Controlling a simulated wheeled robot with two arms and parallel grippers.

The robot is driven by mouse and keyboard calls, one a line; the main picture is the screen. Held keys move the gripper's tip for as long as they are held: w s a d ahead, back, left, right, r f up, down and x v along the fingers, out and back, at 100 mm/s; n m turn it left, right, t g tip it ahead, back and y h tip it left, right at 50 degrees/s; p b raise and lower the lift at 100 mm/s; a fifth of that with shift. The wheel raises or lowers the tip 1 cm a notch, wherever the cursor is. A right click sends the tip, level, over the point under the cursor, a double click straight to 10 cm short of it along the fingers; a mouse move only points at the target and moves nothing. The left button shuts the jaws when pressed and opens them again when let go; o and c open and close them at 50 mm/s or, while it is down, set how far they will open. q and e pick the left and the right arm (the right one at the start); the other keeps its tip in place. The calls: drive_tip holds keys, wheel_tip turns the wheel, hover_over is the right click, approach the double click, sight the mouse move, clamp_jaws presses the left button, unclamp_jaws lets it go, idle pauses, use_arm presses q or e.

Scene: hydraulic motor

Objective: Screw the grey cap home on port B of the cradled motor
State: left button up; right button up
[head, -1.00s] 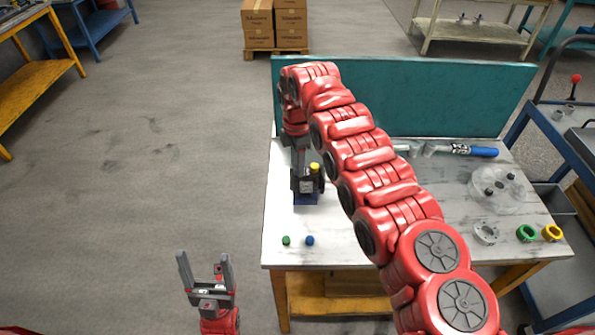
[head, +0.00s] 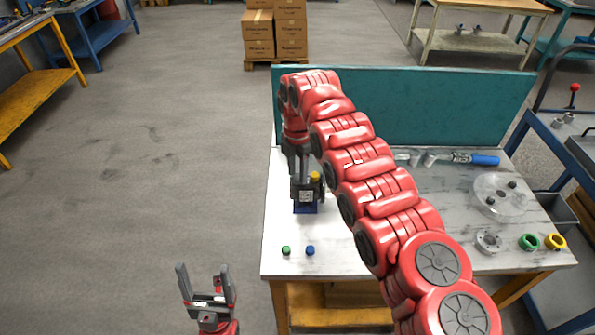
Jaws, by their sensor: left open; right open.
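The motor (head: 312,196) is a small dark body in a blue cradle (head: 304,209) on the left part of the white workbench. A yellow cap (head: 315,176) shows on its upper side. My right arm arches over the bench, and its gripper (head: 301,186) points down at the motor. Its fingers overlap the motor in view, so I cannot tell whether they touch it. My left gripper (head: 206,285) is open and empty, off the bench's front left. I cannot make out a grey cap or port B; my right gripper and arm hide part of the motor.
A green cap (head: 286,250) and a blue cap (head: 310,250) lie near the front edge. At the right are a clear dish (head: 499,198), a grey ring (head: 489,241), a green ring (head: 529,242), a yellow ring (head: 555,242) and a blue-handled tool (head: 476,159). A teal panel (head: 430,105) closes the back.

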clamp_jaws()
drive_tip(key=m+b, duration=0.1)
drive_tip(key=m, duration=0.1)
drive_tip(key=shift+f+m, duration=0.15)
drive_tip(key=shift+m, duration=0.25)
drive_tip(key=m, duration=0.3)
drive_tip(key=shift+b, duration=0.3)
